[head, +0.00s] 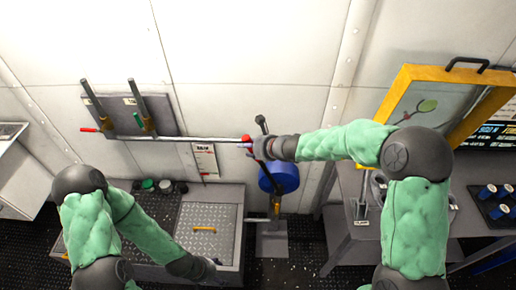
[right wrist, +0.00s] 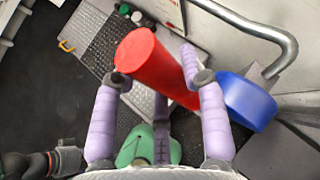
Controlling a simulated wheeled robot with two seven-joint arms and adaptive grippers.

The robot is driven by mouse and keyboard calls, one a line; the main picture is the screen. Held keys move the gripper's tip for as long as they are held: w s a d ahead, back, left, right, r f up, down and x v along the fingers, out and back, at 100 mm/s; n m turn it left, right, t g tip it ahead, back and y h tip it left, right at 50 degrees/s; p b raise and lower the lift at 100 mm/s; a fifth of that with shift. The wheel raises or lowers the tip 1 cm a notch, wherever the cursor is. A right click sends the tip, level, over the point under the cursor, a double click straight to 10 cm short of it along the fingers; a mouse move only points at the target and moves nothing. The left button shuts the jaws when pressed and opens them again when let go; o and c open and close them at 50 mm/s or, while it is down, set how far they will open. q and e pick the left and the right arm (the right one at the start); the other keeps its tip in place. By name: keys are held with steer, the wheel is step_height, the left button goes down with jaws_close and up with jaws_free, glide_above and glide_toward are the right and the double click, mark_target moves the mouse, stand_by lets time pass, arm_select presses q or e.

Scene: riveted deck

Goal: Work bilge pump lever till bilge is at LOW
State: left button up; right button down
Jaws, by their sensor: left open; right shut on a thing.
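The pump lever's red grip (head: 246,140) shows small in the head view, at the right end of a long grey bar (head: 190,140). My right gripper (head: 255,147) is shut on this grip. In the right wrist view the red grip (right wrist: 150,60) is large and lies slanted between my purple fingers (right wrist: 155,80). A blue cylinder (head: 278,177) is just below my right gripper. My left gripper (head: 208,268) is low over the front of the deck hatch area, open and apart from the lever. A white card (head: 205,160) hangs on the wall under the bar; its markings are too small to read.
A grey panel with two upright levers (head: 130,115) is on the left wall. A hatch plate with a yellow handle (head: 205,230) lies below. A yellow-framed board (head: 440,100) and a bench with blue-topped cups (head: 495,205) stand at right.

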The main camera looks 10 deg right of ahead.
steer(key=shift+w+a, duration=0.1)
steer(key=shift+a, duration=0.15)
steer(key=c, duration=0.7)
jaws_free()
steer(key=shift+f, duration=0.1)
steer(key=shift+o, duration=0.2)
steer(key=shift+d, duration=0.1)
steer(key=v, duration=1.2)
